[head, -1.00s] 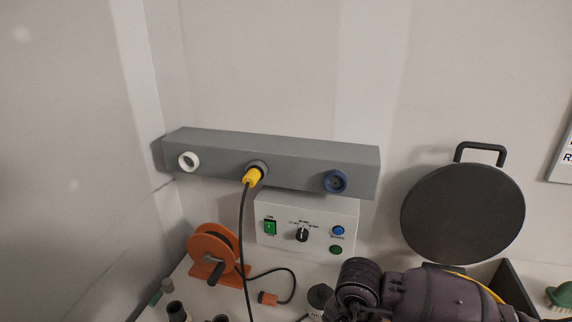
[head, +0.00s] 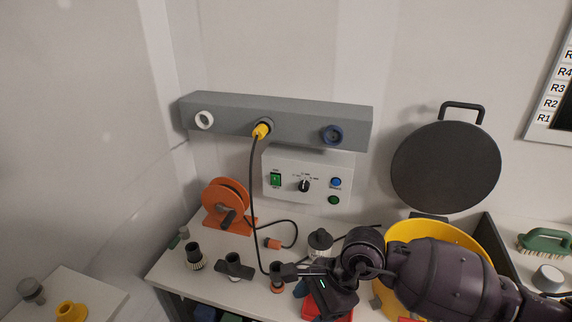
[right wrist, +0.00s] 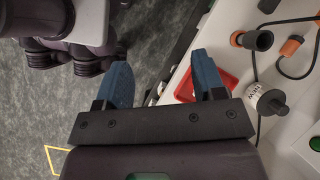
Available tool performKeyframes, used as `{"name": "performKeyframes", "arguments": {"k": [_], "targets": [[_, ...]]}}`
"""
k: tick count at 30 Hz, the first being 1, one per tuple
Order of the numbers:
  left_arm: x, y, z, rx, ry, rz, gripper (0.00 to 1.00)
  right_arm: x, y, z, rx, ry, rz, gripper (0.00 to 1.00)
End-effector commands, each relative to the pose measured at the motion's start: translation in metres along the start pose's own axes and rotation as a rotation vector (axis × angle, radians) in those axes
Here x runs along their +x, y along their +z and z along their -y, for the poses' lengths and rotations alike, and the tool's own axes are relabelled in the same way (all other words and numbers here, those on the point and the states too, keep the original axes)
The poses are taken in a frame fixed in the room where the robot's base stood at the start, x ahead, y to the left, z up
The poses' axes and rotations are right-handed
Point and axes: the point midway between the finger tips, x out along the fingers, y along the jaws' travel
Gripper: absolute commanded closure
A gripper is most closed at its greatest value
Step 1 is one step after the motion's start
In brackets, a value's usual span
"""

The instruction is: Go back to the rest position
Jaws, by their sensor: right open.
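My right arm comes in from the right in the head view, and its gripper (head: 318,287) is over the front edge of the bench, partly hidden by its own links. In the right wrist view the right gripper's two blue fingers (right wrist: 160,78) are wide apart with nothing between them. Grey floor and the bench edge show beyond the fingers. A red tray (right wrist: 214,84) lies on the bench behind the right-hand finger; it also shows under the gripper in the head view (head: 340,314). My left gripper is not seen in the head view.
A yellow plug (head: 261,131) with a hanging black cable sits in the grey wall rail (head: 290,120). A yellow bucket (head: 455,236) is behind my right arm.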

Motion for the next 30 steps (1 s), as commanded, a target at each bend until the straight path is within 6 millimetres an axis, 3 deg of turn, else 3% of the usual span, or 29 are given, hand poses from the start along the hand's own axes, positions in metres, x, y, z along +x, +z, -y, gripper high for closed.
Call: {"name": "performKeyframes", "arguments": {"k": [3,7,11,14,17,20,24,27,28,30], "targets": [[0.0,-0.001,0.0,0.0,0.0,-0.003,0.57,-0.015,0.046,0.017,0.182,-0.041,0.271,0.37],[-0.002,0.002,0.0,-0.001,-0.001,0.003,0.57,-0.041,0.091,0.034,0.439,-0.042,0.603,0.37],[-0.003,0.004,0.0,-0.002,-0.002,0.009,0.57,-0.074,0.117,0.053,0.727,-0.007,0.931,0.37],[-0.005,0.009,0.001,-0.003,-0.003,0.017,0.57,-0.101,0.12,0.069,0.97,0.041,1.178,0.37],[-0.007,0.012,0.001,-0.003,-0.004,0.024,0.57,-0.124,0.108,0.085,1.225,0.102,1.418,0.37],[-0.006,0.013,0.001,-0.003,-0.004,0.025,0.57,-0.141,0.08,0.097,1.492,0.175,1.65,0.37],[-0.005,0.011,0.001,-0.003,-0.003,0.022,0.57,-0.146,0.021,0.102,1.883,0.293,1.96,0.37],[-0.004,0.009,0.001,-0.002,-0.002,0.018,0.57,-0.136,-0.032,0.092,2.168,0.386,2.168,0.37],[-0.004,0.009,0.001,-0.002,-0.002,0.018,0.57,-0.13,-0.047,0.087,-2.181,-0.4,-2.156,0.37],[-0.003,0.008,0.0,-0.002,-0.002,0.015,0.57,-0.116,-0.081,0.07,-2.048,-0.397,-1.982,0.37]]}}
